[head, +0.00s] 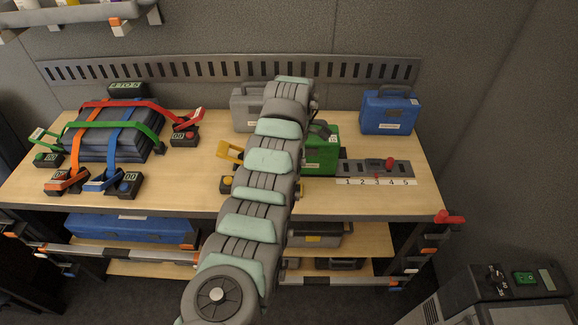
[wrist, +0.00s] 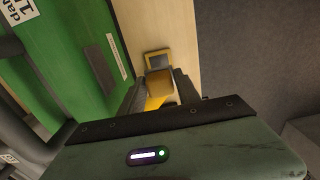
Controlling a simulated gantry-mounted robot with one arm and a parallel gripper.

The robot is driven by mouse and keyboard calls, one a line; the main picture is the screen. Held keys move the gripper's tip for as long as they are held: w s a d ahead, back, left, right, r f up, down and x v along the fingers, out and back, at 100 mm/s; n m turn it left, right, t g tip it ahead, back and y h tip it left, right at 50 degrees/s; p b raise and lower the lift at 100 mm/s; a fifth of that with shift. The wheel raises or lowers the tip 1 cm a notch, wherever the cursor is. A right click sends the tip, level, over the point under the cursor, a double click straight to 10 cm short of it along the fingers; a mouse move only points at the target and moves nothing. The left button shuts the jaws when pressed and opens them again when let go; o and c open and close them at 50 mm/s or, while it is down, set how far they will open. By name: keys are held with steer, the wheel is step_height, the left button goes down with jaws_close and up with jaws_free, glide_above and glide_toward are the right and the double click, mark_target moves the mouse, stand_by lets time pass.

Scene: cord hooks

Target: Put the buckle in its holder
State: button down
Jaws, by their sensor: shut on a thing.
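In the wrist view my gripper (wrist: 158,91) is shut on a yellow buckle (wrist: 159,84), with a dark finger on each side of it. A yellow frame with a grey middle (wrist: 158,59) shows just beyond the fingers, over bare wood; I cannot tell whether it touches the buckle. In the head view my arm hides the gripper and the held buckle. Left of the arm are a yellow looped piece (head: 229,151) and a black box with a yellow button (head: 227,184). A little yellow also shows right of the arm.
The green case (head: 320,150) stands beside my gripper. A grey slotted plate with a red knob (head: 372,167) and a number strip lie to its right. A blue case (head: 388,110) and a strapped dark stack (head: 113,140) stand farther out. The table's front edge is close.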

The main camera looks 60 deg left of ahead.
steer(key=shift+f, duration=0.1)
steer(key=shift+f+b, duration=1.2)
steer(key=shift+f, duration=1.55)
steer(key=shift+f+b, duration=0.4)
steer(key=shift+f, duration=0.2)
stand_by(0.6)
steer(key=c, duration=0.8)
jaws_free()
step_height(320, 180, up, 11)
steer(key=b, duration=0.2)
steer(key=shift+b, duration=0.4)
steer(key=shift+f, duration=0.1)
